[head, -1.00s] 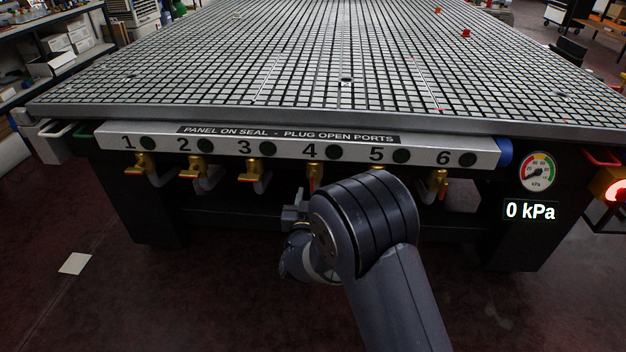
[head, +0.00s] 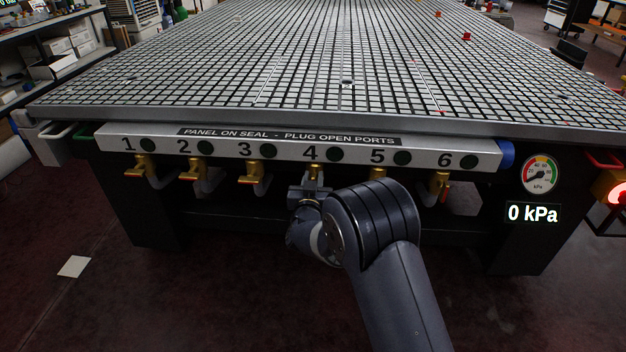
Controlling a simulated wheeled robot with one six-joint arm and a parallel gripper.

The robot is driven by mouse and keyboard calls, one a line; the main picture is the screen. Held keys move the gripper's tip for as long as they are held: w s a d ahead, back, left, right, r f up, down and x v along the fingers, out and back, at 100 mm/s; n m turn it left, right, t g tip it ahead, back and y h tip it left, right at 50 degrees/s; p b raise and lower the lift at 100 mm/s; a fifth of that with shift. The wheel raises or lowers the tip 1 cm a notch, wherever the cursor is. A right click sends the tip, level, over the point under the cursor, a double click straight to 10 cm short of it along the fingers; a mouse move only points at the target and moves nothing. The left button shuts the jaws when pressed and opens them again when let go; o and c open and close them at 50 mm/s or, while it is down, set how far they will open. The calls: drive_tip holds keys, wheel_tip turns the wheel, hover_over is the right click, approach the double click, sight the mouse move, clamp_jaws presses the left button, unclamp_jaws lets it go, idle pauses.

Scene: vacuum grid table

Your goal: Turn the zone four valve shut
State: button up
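The zone four valve (head: 314,168) is a brass valve under the label 4 on the front panel of the vacuum grid table. Only its upper part shows; my gripper hides its handle. My gripper (head: 312,182) is raised up to the valve from below and in front, overlapping it in the picture. I cannot tell whether its fingers touch or close on the handle. The dark round indicator (head: 330,154) beside label 4 is unlit.
Neighbouring valves stand close on both sides: zone three (head: 255,172) on the left, zone five (head: 377,173) partly behind my arm on the right. The gauge (head: 539,174) reads 0 kPa. The grid table top (head: 300,70) overhangs the panel.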

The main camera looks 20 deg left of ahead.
clamp_jaws()
drive_tip(key=shift+m+b, duration=0.3)
drive_tip(key=shift+b, duration=0.2)
drive_tip(key=m+b, duration=0.1)
drive_tip(key=b, duration=0.1)
drive_tip(key=m+b, duration=0.1)
drive_tip(key=shift+d+f+m+b, duration=0.25)
drive_tip(key=shift+f+m+b, duration=0.05)
drive_tip(key=shift+w+d+f+m+b, duration=0.1)
drive_tip(key=shift+d+f+m+b, duration=0.1)
drive_tip(key=shift+m+b, duration=2.15)
drive_tip(key=shift+w+d+f+m+b, duration=0.1)
drive_tip(key=shift+d+f+m+b, duration=0.15)
drive_tip(key=shift+m+b, duration=2.05)
drive_tip(key=shift+d+f+m+b, duration=0.2)
drive_tip(key=shift+m+b, duration=1.8)
drive_tip(key=shift+m, duration=0.65)
